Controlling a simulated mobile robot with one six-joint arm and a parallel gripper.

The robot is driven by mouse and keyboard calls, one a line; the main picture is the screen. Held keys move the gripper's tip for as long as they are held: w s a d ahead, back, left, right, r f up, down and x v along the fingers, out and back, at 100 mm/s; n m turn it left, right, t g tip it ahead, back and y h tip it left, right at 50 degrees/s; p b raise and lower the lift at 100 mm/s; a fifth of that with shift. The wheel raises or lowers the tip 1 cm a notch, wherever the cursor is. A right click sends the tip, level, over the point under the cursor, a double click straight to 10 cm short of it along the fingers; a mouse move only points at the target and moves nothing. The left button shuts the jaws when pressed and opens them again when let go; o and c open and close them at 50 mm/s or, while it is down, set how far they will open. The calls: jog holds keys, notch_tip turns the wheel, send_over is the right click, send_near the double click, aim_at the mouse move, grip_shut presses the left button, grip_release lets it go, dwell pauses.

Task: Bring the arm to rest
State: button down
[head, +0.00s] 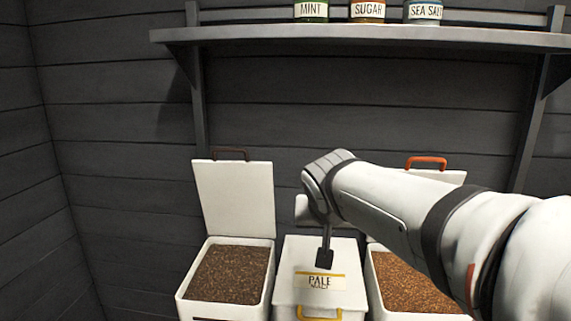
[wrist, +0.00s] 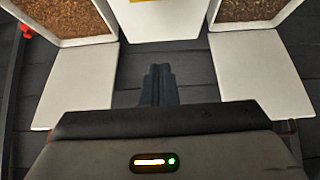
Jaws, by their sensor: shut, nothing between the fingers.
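My arm reaches in from the right in the head view. My gripper (head: 323,260) is shut and empty, pointing down over the closed white lid of the pale malt bin (head: 290,285). Its fingers also show shut in the wrist view (wrist: 158,75), with the pale bin's white lid (wrist: 165,25) beyond them. I cannot tell whether the fingertips touch the lid. The forearm hides part of the right bin and its raised lid.
The left bin (head: 182,298) and right bin (head: 378,312) hold brown grain, with raised lids (head: 235,200) behind. A wall shelf (head: 370,38) carries jars labelled mint (head: 311,10), sugar (head: 367,10) and sea salt (head: 425,11). The wall left of the bins is bare.

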jog(key=s+d+r+n+g+y+p, duration=0.1)
jog(key=s+r+g+p, duration=0.1)
jog(key=s+p, duration=0.7)
jog(key=s+d+r+n+g+p, duration=0.1)
jog(key=s+r+g+p, duration=0.2)
jog(key=s+p, duration=0.6)
jog(key=shift+s+d+g+y+p, duration=0.2)
jog(key=shift+d+g+y+p, duration=0.15)
jog(key=shift+p, duration=0.65)
